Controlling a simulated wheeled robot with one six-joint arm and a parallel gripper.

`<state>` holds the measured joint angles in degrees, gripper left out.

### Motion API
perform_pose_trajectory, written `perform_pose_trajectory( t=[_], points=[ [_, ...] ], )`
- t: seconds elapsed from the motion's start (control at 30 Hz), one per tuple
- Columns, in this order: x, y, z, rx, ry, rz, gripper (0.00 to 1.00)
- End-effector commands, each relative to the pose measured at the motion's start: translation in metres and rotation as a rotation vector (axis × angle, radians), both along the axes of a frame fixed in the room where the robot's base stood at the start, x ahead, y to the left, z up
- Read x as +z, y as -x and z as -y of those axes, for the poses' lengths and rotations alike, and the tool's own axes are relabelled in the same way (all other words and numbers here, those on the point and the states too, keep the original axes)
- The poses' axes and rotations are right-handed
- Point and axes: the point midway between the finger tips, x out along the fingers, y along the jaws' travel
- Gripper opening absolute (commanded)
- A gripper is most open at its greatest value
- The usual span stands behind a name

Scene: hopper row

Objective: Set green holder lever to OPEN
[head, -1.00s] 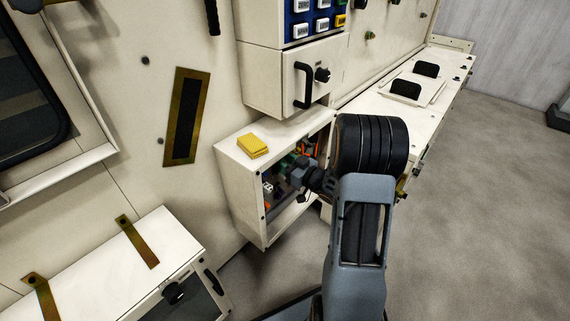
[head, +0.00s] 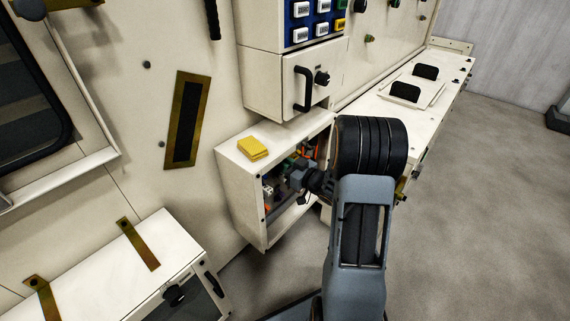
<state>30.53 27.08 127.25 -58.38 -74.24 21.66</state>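An open cream box (head: 243,197) on the wall holds small parts, among them green, orange and white pieces. A green part (head: 293,161) shows inside, close to my gripper (head: 290,176). I cannot make out which part is the green holder lever or how it is set. My gripper reaches into the front opening of the box from the right. Its fingers are small and partly hidden, so I cannot tell whether they are open or shut, or whether they touch the green part.
A yellow block (head: 252,148) lies on top of the box. A drawer with a black handle (head: 303,89) sits just above, under a panel of buttons (head: 318,8). A lower cabinet (head: 150,262) stands at the left. The grey floor (head: 470,210) at the right is clear.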

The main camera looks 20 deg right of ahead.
Motion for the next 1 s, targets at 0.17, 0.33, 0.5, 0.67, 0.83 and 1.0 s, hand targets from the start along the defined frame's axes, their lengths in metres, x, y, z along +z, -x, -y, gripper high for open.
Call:
perform_pose_trajectory(
  t=[0.17,0.33,0.5,0.67,0.83,1.0],
  points=[
    [0.0142,0.001,0.0006,-0.001,0.046,-0.104,0.0],
    [0.0134,0.0013,0.0007,0.0,0.08,-0.177,0.0],
    [0.0102,0.0016,0.001,0.0,0.093,-0.201,0.0],
    [0.009,0.0015,0.0011,-0.001,0.093,-0.201,0.0],
    [0.009,0.0015,0.0012,-0.001,0.093,-0.201,0.23],
    [0.0088,0.0017,0.0011,0.0,0.093,-0.201,0.39]
  ],
)
